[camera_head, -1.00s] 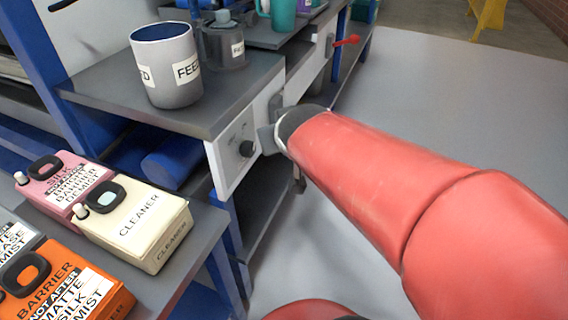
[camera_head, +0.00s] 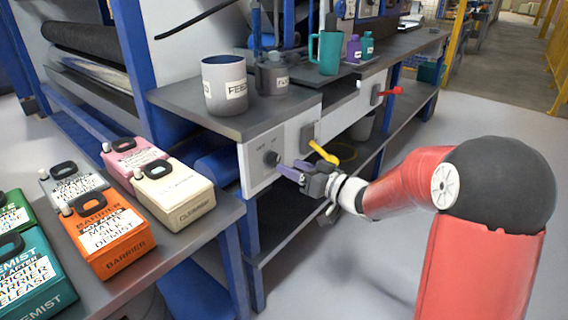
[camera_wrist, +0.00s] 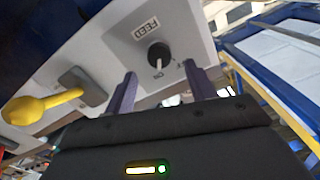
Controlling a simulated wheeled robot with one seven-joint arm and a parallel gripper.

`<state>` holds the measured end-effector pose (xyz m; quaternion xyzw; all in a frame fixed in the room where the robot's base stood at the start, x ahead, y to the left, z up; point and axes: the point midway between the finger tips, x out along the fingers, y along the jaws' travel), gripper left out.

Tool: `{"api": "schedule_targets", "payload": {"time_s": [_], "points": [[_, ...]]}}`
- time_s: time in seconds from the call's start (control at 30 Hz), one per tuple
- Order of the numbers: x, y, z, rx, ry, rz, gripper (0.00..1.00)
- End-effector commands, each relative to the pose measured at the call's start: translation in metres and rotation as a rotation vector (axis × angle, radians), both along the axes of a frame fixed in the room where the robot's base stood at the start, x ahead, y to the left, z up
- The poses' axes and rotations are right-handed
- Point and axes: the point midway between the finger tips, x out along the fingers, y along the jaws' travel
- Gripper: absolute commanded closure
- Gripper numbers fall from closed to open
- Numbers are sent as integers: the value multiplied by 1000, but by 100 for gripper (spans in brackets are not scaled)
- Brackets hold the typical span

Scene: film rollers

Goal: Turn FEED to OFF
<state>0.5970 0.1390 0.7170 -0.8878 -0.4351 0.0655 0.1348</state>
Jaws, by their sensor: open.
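The FEED knob is a round black dial (camera_head: 271,158) on the white front panel (camera_head: 258,180) under the grey bench top. The wrist view shows the knob (camera_wrist: 158,54) close up, below an upside-down FEED label (camera_wrist: 145,28). A pale mark on the knob points down in that view, toward small lettering that I cannot read surely. My gripper (camera_head: 288,168) is open in front of the panel, its purple fingers toward the knob. In the wrist view the gripper (camera_wrist: 160,78) has its fingers on either side below the knob, apparently not touching it.
A yellow lever (camera_head: 323,152) is just right of the knob, close to my gripper; a red lever (camera_head: 392,92) is farther right. A grey FEED mug (camera_head: 224,84) stands on the bench above. Labelled bottles, including CLEANER (camera_head: 172,195), fill the left table. Floor at right is clear.

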Motion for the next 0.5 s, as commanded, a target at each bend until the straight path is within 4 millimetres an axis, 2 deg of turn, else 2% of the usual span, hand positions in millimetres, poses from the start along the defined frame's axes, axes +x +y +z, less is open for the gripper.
{"api": "schedule_targets", "payload": {"time_s": [0.1, 0.23, 0.5], "points": [[13, 17, 0, 0, 0, 2, 45], [24, 31, 1, 0, 0, 0, 45], [32, 41, 0, -2, 0, -2, 45]]}}
